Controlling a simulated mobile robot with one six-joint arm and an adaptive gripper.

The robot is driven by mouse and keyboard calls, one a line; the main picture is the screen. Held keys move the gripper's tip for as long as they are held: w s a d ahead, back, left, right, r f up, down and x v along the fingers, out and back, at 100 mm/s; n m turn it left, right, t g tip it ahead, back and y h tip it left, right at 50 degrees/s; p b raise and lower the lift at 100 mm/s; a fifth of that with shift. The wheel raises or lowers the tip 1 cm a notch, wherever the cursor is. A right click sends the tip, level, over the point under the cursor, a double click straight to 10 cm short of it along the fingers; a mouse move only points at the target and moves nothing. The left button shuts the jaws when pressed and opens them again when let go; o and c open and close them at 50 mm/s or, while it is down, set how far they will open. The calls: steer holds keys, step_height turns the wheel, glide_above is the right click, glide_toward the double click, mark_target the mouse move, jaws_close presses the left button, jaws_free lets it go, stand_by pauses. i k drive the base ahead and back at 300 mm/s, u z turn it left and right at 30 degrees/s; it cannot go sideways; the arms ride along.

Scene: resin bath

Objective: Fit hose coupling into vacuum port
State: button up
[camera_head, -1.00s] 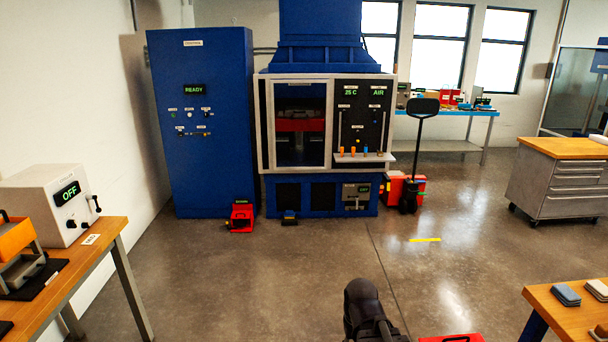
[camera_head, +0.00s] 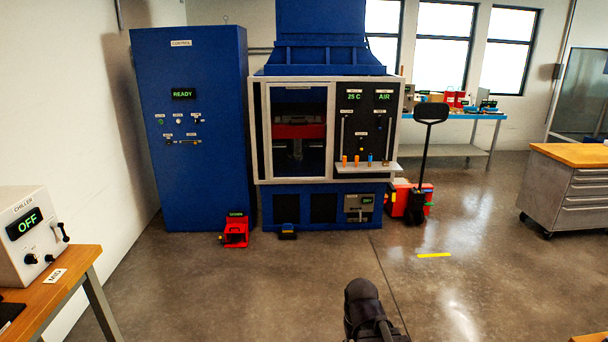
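The blue machine (camera_head: 260,208) with a silver-framed front stands ahead. Its black panel (camera_head: 350,104) reads "25 C" and "AIR". A narrow shelf (camera_head: 372,168) under the panel holds several small upright pieces, orange, blue and greyish (camera_head: 345,160). I cannot tell whether one is the hose coupling. A small grey unit (camera_head: 352,210) with a green-lit display sits low on the machine's right. I cannot make out a vacuum port there or elsewhere. A black part of my arm shows at the bottom centre, but no gripper fingers are visible.
A blue control cabinet (camera_head: 190,70) reads "READY". A red pedal-like unit (camera_head: 236,232) and a small dark one (camera_head: 288,232) lie on the floor. A pallet-jack handle (camera_head: 424,150) stands right. A chiller (camera_head: 30,240) reads "OFF" on the left bench. The middle floor is clear.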

mark_target(364, 120)
steer(key=z, duration=0.15)
steer(key=i, duration=1.5)
steer(key=z, duration=0.25)
steer(key=i, duration=1.95)
steer(key=z, duration=0.15)
